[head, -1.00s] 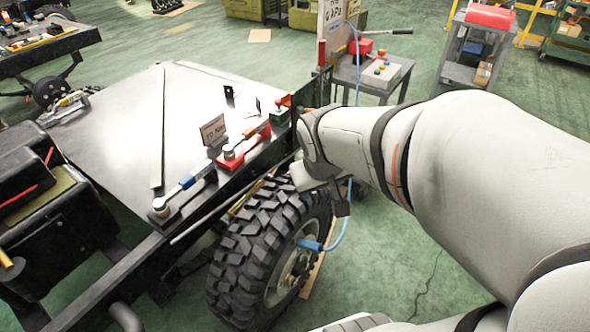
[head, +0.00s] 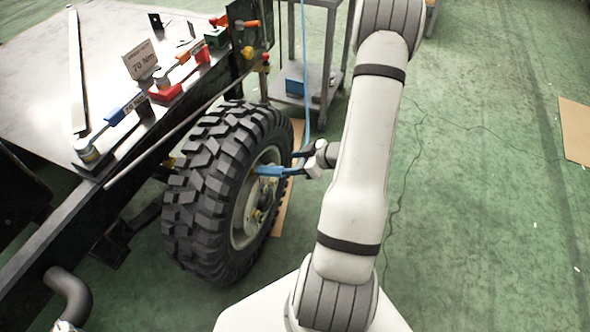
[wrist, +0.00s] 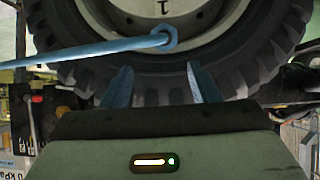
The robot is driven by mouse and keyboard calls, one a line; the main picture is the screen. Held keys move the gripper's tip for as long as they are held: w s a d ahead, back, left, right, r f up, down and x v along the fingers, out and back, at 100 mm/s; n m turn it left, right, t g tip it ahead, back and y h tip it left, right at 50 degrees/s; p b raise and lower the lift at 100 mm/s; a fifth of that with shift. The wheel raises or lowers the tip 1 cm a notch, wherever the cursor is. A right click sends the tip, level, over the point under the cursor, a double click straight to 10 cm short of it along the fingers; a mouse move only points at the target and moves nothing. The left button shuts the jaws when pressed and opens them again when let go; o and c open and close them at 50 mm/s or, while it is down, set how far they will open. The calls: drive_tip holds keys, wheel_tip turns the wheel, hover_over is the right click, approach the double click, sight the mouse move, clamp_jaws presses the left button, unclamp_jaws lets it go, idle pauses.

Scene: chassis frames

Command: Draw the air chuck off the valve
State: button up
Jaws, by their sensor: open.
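The blue air chuck (head: 270,171) sits at the hub side of the black knobbly tyre (head: 205,190), with a blue hose running from it. In the wrist view the chuck (wrist: 163,39) shows as a blue hex-shaped end in front of the pale rim, its hose (wrist: 80,53) leading off left. The valve itself is hidden behind the chuck. My gripper (wrist: 157,70) is open and empty, with one blue-grey finger on each side. The chuck lies beyond the fingertips, roughly centred between them. In the head view my gripper (head: 302,162) is close beside the chuck.
A grey cart (head: 305,85) stands behind. The hose rises past my gripper.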

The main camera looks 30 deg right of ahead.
sight(275, 168)
drive_tip(key=b+x, duration=0.1)
drive_tip(key=x, duration=0.1)
drive_tip(key=b+x, duration=0.1)
drive_tip(key=b, duration=0.1)
drive_tip(key=b+x, duration=0.1)
drive_tip(key=x, duration=0.1)
drive_tip(key=shift+s+a+f, duration=0.2)
drive_tip(key=shift+a+f, duration=0.05)
drive_tip(key=shift+f, duration=0.25)
drive_tip(key=shift+b+x, duration=0.55)
drive_tip(key=shift+x, duration=1.25)
drive_tip(key=shift+a+r, duration=0.1)
drive_tip(key=shift+r, duration=0.05)
drive_tip(key=shift+c, duration=0.3)
drive_tip(key=c, duration=1.1)
drive_tip(key=shift+r, duration=0.15)
drive_tip(key=shift+p+v, duration=1.8)
drive_tip(key=shift+v, duration=0.65)
